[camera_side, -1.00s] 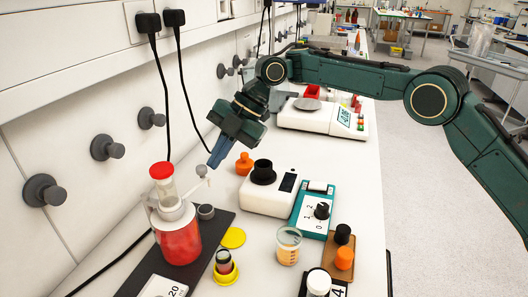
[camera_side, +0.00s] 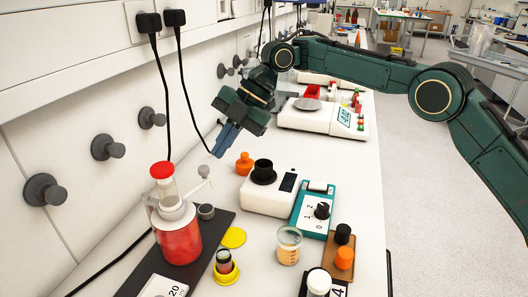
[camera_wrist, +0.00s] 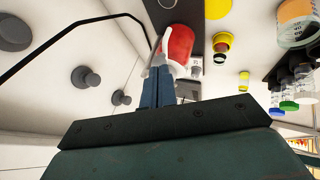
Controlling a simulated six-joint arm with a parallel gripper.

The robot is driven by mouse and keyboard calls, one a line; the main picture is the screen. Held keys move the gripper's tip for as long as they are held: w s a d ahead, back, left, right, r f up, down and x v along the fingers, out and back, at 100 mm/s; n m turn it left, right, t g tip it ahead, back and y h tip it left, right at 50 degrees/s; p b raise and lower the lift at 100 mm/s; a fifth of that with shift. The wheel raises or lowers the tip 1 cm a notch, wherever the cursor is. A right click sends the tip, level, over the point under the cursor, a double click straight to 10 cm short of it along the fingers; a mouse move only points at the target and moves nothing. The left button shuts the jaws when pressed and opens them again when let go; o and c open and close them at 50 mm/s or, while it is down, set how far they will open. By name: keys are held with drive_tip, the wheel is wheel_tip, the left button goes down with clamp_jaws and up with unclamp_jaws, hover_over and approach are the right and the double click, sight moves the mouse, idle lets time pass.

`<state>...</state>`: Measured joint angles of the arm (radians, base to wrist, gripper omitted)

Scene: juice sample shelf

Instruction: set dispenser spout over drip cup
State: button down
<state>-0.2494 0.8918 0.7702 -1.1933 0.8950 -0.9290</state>
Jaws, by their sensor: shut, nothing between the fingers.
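The dispenser (camera_side: 179,238) is a bottle of red juice with a white collar and a red-capped clear tube, standing at the left on a dark mat. Its thin pale spout (camera_side: 197,187) reaches right from the collar, with a small grey knob near its end. A small grey cup (camera_side: 206,211), apparently the drip cup, sits beside the bottle, below the spout's line; exact alignment is unclear. My gripper (camera_side: 217,154) is shut and empty, just above and right of the spout end, apparently apart from it. In the wrist view, my fingers (camera_wrist: 158,88) partly cover the dispenser (camera_wrist: 180,45).
A yellow disc (camera_side: 233,238), a yellow-based jar (camera_side: 225,267) and an orange-filled beaker (camera_side: 289,246) stand at the front. A white instrument (camera_side: 268,192) and an orange stopper (camera_side: 244,164) are right of my gripper. Wall knobs (camera_side: 107,147) and hanging cables are at left.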

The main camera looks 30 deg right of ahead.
drive_tip(key=shift+w+d+r, duration=0.1)
drive_tip(key=shift+d+r, duration=0.3)
drive_tip(key=shift+d, duration=0.2)
drive_tip(key=shift+w+d+r, duration=0.1)
drive_tip(key=shift+d+r, duration=0.25)
drive_tip(key=shift+d, duration=0.2)
drive_tip(key=c, duration=2.1)
unclamp_jaws()
drive_tip(key=d, duration=1.1)
drive_tip(key=shift+s+d, duration=0.15)
drive_tip(key=shift+d, duration=0.15)
drive_tip(key=o, duration=0.7)
drive_tip(key=shift+s+a+f, duration=0.1)
drive_tip(key=shift+f, duration=0.05)
drive_tip(key=shift+c, duration=0.2)
drive_tip(key=shift+o, duration=0.8)
drive_tip(key=shift+s+a+f, duration=0.15)
drive_tip(key=shift+a, duration=0.1)
drive_tip(key=s+a+f+m+t+y, duration=0.5)
drive_tip(key=m+y, duration=0.4)
drive_tip(key=m, duration=0.4)
drive_tip(key=shift+t, duration=0.8)
drive_tip(key=shift+a, duration=0.1)
